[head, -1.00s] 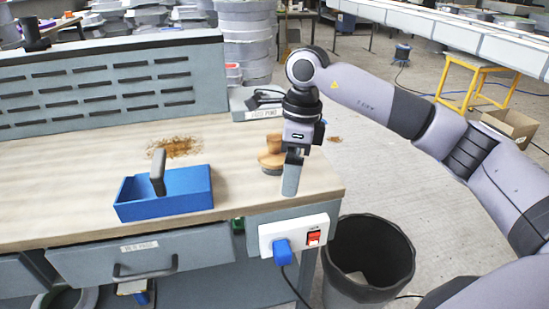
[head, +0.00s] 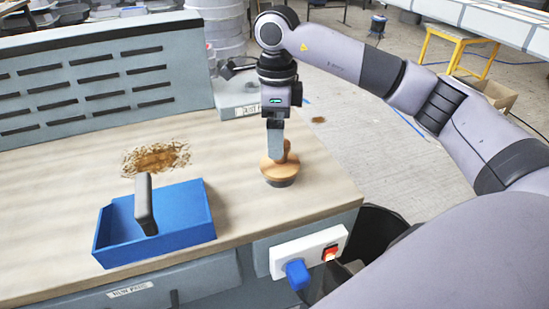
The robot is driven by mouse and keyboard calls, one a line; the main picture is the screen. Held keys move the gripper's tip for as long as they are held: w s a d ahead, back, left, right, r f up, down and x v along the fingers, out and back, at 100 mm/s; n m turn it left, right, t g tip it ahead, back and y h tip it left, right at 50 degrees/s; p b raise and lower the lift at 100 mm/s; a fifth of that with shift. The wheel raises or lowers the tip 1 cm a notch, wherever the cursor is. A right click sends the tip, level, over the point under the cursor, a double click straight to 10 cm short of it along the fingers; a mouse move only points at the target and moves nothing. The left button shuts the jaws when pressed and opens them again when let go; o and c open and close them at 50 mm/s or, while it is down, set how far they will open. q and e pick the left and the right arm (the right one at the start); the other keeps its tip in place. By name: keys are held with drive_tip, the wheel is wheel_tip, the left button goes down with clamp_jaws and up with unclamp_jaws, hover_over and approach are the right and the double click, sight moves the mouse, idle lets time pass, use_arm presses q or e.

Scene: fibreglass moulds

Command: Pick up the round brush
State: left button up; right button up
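The round brush (head: 270,171) stands upright on the wooden bench top near its right end, with a round tan wooden body, a knob handle and a darker underside. My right gripper (head: 277,158) points straight down at the brush's handle. A grey finger covers part of the handle, and the knob shows just to its right. The other finger is hidden, so I cannot tell whether the gripper is open or closed on the handle. The brush appears to rest on the bench. My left gripper is not in view.
A blue open box (head: 185,228) with a dark upright handle (head: 145,205) stands left of the brush. Brown debris (head: 157,158) lies behind it. A slotted grey panel (head: 90,85) backs the bench. A power strip (head: 310,250) is on the bench's front edge.

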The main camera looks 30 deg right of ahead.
drive_tip(key=f, duration=0.3)
drive_tip(key=f+p, duration=0.1)
drive_tip(key=shift+s+d+f, duration=0.25)
drive_tip(key=shift+s+f, duration=0.1)
drive_tip(key=shift+f, duration=0.6)
drive_tip(key=c, duration=0.9)
drive_tip(key=shift+w, duration=0.1)
drive_tip(key=shift+r, duration=0.1)
wheel_tip(320, 180, up, 12)
drive_tip(key=shift+f+b, duration=0.25)
drive_tip(key=shift+b, duration=0.1)
wheel_tip(320, 180, up, 8)
drive_tip(key=p, duration=0.2)
drive_tip(key=shift+r, duration=0.2)
